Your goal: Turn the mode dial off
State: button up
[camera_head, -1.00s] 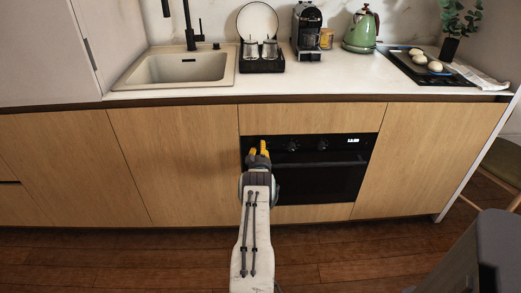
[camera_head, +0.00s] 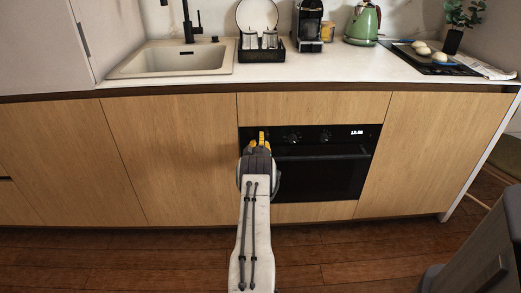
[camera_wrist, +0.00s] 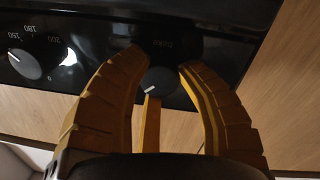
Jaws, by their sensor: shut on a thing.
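The mode dial (camera_wrist: 160,82) is a dark round knob on the black oven panel in the wrist view, with a short white pointer mark toward the lower left. My gripper (camera_wrist: 158,68) has its yellow fingers around this dial, one on each side and one below, and is shut on it. Faint lettering is printed above the dial. In the head view my gripper (camera_head: 261,139) is at the left end of the oven panel and hides the dial there. The oven (camera_head: 320,165) is black with a lit clock at its upper right.
A second knob (camera_wrist: 24,62) with temperature numbers is at the left of the wrist view. A horizontal handle (camera_head: 322,157) crosses the oven door below the knobs. Wooden cabinet fronts (camera_head: 170,160) flank the oven. A grey chair (camera_head: 475,250) stands at the lower right.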

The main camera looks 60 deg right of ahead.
jog(key=shift+w+r+n+b, duration=0.3)
jog(key=shift+n+b, duration=0.2)
jog(key=shift+b, duration=2.1)
jog(key=shift+a+r+b, duration=0.1)
jog(key=shift+r+b, duration=0.15)
jog(key=shift+b, duration=0.25)
jog(key=o, duration=1.2)
jog(key=shift+f, duration=0.25)
jog(key=shift+s+f, duration=0.1)
jog(key=shift+s, duration=0.05)
jog(key=shift+a, duration=0.15)
